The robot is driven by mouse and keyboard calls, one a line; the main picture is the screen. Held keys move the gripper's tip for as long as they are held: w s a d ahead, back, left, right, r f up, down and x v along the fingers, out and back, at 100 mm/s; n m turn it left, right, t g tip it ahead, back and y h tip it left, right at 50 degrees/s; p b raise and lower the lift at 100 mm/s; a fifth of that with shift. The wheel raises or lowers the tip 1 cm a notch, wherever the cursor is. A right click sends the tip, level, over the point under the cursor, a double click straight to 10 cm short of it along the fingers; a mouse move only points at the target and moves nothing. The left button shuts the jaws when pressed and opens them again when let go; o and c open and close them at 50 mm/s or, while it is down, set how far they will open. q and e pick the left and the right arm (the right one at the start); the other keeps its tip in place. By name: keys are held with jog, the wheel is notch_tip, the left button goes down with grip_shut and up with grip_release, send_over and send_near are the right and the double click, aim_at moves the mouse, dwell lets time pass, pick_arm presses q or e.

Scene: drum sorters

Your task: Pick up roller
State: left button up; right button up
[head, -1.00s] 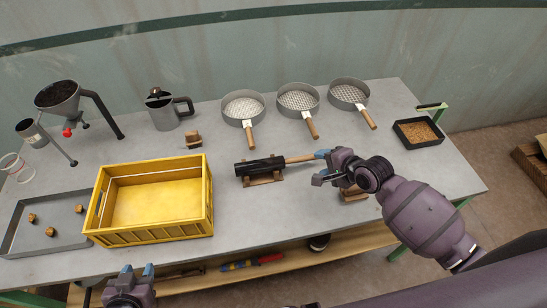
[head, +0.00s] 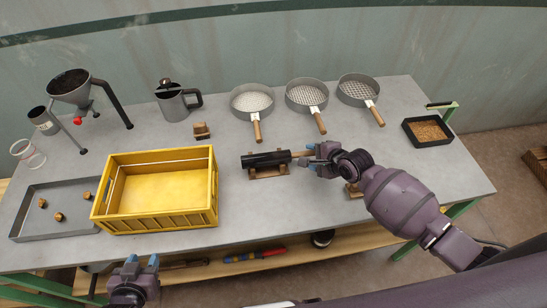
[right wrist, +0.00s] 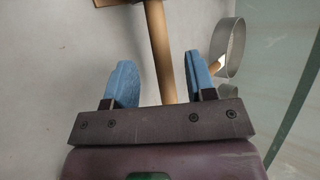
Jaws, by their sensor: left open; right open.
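The roller (head: 266,160) is a dark cylinder with a wooden handle, lying on a small wooden stand (head: 270,174) near the middle of the table. My right gripper (head: 308,154) is open at the handle, to the right of the cylinder, and hides most of the handle in the head view. In the right wrist view the handle (right wrist: 158,45) runs between the two spread blue fingers (right wrist: 162,80), with a gap on each side. My left gripper (head: 135,264) is open and empty, in front of the table's front edge, below the yellow crate.
A yellow crate (head: 157,225) stands left of the roller. Several round sieves (head: 252,99) with wooden handles lie behind it. Another wooden stand (head: 354,190) is partly hidden under my right arm. A black tray (head: 447,141) sits at the right.

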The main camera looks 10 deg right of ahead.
aim_at(306, 154)
jog(key=shift+a+x, duration=0.25)
jog(key=shift+x, duration=1.6)
jog(key=shift+r, duration=0.1)
grip_shut()
jog(key=shift+r, duration=0.1)
